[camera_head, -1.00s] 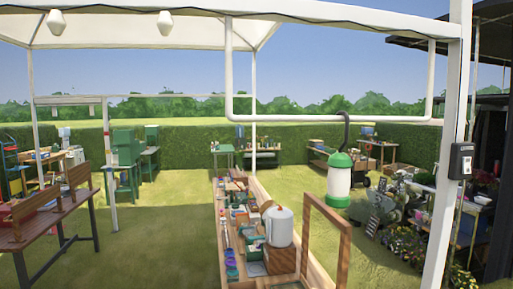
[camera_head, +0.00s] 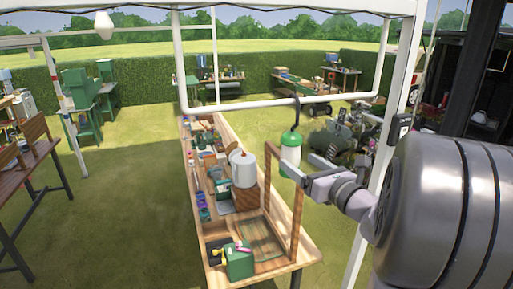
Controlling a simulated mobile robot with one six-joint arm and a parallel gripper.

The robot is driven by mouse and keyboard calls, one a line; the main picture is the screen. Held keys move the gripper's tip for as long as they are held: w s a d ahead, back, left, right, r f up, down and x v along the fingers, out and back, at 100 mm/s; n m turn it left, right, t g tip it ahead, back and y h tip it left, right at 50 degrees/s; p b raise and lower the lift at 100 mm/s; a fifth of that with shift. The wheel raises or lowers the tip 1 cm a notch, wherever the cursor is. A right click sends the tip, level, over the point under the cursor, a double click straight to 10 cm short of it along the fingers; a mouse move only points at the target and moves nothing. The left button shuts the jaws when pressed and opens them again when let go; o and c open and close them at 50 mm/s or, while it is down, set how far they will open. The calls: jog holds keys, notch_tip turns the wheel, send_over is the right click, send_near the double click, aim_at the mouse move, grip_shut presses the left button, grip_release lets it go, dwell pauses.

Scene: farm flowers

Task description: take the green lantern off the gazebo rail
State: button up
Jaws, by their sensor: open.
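The green lantern (camera_head: 291,153), with a pale body and green top and bottom, hangs upright from a dark hook on the white gazebo rail (camera_head: 235,107). My gripper (camera_head: 300,167) reaches in from the right at the height of the lantern's lower part. Its jaws are open, with one finger overlapping the lantern's green base in the picture and the other to its right. I cannot tell whether the fingers touch the lantern or how far its base sits between them.
A long wooden table (camera_head: 285,251) with a white canister (camera_head: 243,170), a green box (camera_head: 239,262) and a wooden frame (camera_head: 297,212) stands below the lantern. A white gazebo post (camera_head: 386,150) is close to my arm. Open grass (camera_head: 130,190) lies to the left.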

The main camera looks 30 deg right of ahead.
aim_at(296, 158)
jog(key=shift+w+r, duration=0.1)
jog(key=shift+w, duration=0.4)
jog(key=w, duration=0.1)
jog(key=w+p, duration=0.1)
jog(key=w, duration=0.1)
jog(key=w+d, duration=0.1)
jog(key=w, duration=0.1)
jog(key=shift+p, duration=0.3)
jog(key=shift+s+a, duration=0.15)
jog(key=c, duration=1.1)
grip_shut()
